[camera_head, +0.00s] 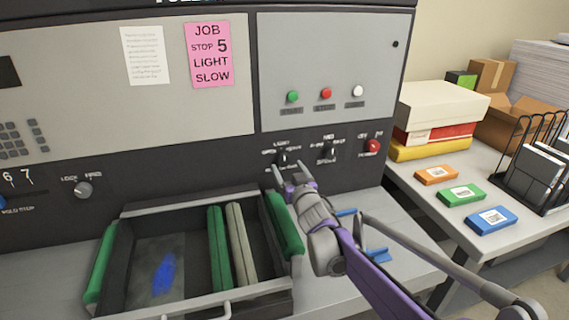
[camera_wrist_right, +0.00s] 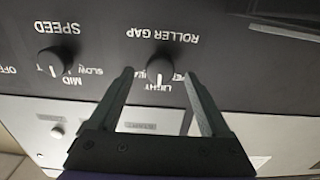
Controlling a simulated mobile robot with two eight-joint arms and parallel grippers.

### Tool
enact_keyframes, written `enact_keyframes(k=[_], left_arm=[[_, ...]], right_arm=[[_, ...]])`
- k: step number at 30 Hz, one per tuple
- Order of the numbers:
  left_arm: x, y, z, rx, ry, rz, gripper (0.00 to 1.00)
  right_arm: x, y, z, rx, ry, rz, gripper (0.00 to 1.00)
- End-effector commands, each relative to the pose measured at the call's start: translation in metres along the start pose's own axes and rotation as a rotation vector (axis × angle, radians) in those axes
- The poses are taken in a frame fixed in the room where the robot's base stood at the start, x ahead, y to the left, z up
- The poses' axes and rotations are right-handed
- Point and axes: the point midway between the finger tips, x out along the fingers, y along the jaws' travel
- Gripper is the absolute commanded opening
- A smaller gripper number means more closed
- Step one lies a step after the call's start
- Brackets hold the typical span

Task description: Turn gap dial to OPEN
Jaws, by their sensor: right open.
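The black roller gap dial (camera_head: 283,158) is on the dark lower panel of the machine. In the right wrist view, the picture is upside down and the dial (camera_wrist_right: 160,64) sits under the ROLLER GAP lettering. Its white mark appears to point toward the LIGHT label; the side labels are partly hidden by the fingers. My right gripper (camera_head: 288,171) is open in front of the dial, and in the right wrist view its fingers (camera_wrist_right: 158,74) reach up on either side of it. I cannot tell whether they touch it. My left gripper is not in view.
The speed dial (camera_head: 327,155) is just right of the gap dial, with a red knob (camera_head: 373,146) beyond. Green, red and white buttons sit above. An open tray with green rollers (camera_head: 220,248) lies below left. The side table (camera_head: 425,205) holds boxes and colored blocks.

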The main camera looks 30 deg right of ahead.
Motion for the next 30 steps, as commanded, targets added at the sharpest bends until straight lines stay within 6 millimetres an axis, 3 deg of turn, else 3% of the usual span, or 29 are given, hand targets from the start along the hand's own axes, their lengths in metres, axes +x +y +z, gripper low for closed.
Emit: enact_keyframes(k=[6,18,30], left_arm=[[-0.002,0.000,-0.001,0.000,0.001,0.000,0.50],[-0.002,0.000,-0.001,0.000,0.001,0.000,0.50],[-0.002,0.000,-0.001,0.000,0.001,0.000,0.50]], right_arm=[[0.029,-0.001,0.000,0.000,0.000,-0.001,0.81],[0.036,0.000,0.000,0.001,0.000,0.000,0.80],[0.035,0.000,0.000,0.001,0.000,0.000,0.08]])
